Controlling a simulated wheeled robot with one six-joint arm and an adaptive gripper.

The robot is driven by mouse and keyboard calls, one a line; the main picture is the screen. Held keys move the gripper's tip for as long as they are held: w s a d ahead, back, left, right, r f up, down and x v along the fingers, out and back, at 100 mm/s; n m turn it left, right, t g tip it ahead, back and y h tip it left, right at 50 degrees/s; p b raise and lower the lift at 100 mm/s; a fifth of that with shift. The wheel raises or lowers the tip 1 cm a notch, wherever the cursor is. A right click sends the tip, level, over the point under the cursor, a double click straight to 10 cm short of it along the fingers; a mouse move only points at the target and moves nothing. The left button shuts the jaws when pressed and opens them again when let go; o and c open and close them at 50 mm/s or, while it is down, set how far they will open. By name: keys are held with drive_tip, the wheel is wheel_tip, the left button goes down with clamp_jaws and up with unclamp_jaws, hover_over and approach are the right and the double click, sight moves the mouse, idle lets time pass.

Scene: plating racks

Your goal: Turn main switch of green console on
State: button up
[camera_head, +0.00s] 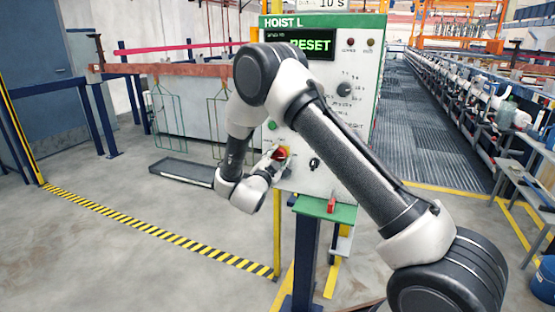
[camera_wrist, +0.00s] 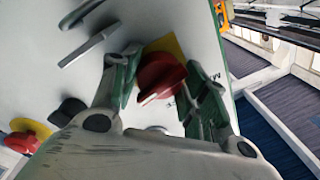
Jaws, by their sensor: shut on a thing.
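The green-framed console (camera_head: 355,110), labelled HOIST L, stands upright with a lit display reading RESET. Its main switch (camera_wrist: 158,80) is a red knob on a yellow plate, near the panel's edge in the wrist view. My gripper (camera_wrist: 165,76) is shut on this knob, with one finger on each side. In the head view my gripper (camera_head: 271,162) is at the lower left of the panel, beside the red and yellow switch (camera_head: 282,153), which it partly covers. Lettering beside the knob is mostly hidden, and I cannot read the switch position.
In the wrist view a black knob (camera_wrist: 68,110) and another red and yellow control (camera_wrist: 24,138) lie left of my gripper. A green ledge (camera_head: 322,209) with a red object is below the panel. A yellow post stands near my wrist. Open floor lies left.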

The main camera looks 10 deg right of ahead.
drive_tip(key=shift+m, duration=1.2)
drive_tip(key=o, duration=1)
drive_tip(key=v, duration=1.2)
